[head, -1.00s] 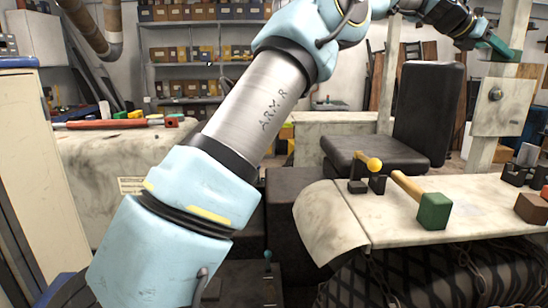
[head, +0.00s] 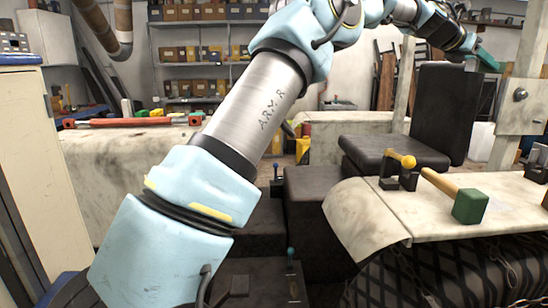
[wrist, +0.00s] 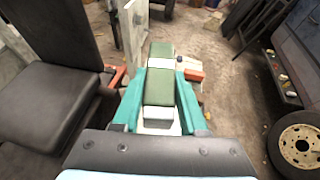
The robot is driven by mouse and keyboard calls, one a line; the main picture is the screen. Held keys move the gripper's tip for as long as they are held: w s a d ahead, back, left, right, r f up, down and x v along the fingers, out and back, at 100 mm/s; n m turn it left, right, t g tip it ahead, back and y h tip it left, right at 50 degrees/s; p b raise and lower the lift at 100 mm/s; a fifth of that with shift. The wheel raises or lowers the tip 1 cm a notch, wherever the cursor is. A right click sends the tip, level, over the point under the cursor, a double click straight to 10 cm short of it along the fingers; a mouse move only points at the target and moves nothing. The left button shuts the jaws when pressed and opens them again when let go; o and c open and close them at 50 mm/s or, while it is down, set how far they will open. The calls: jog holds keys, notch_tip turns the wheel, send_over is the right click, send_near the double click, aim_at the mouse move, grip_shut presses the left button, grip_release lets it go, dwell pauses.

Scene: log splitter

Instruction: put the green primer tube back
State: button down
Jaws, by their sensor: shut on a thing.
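My gripper (head: 487,60) shows at the upper right of the head view, at the end of my outstretched arm, with teal fingers. In the wrist view my gripper (wrist: 159,82) is shut on the green primer tube (wrist: 158,88). The tube is dark green with pale bands and lies between the two teal fingers, pointing away from the wrist. It is held up in the air, with the floor seen below and beyond it. I cannot make out the tube clearly in the head view.
A pale post with a plate (head: 521,108) rises at the right. In the wrist view a wheel (wrist: 298,148) is at the right; open floor lies ahead.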

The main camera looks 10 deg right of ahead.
jog(key=w+a+f+n+t+y+b, duration=0.1)
jog(key=w+a+f+n+t, duration=0.1)
jog(key=w+a+f, duration=0.35)
jog(key=w+a+f+n+t+y+b, duration=0.1)
jog(key=w+a+f+n+t, duration=0.15)
jog(key=w+f, duration=0.6)
jog(key=w+a+f+n+t, duration=0.1)
jog(key=w+a+f+t, duration=0.1)
jog(key=w+a+f, duration=0.5)
jog(key=w+a+f+n+t+y+b, duration=0.1)
jog(key=w+a+f+n+t+y, duration=0.15)
jog(key=a+f, duration=0.7)
jog(key=w+a+f+n+t+y+b, duration=0.15)
jog(key=w+a+f, duration=0.25)
jog(key=a+f, duration=0.55)
jog(key=s+a+f+n+y+b, duration=0.1)
jog(key=s+a+f+n+y, duration=0.1)
jog(key=a+f, duration=0.75)
jog(key=s+a+f+n+y+b, duration=0.25)
jog(key=a+f, duration=0.45)
jog(key=a, duration=0.5)
jog(key=s+a+f+n+y, duration=0.1)
jog(key=s+a+f, duration=0.2)
jog(key=s+a, duration=0.4)
jog(key=s+a+f+n+t+y+b, duration=0.1)
jog(key=s+a+f+y, duration=0.1)
jog(key=s+a, duration=0.6)
jog(key=shift+s+a+f+n+b, duration=0.2)
jog(key=shift+a+f+n+b, duration=0.1)
jog(key=shift+f, duration=0.1)
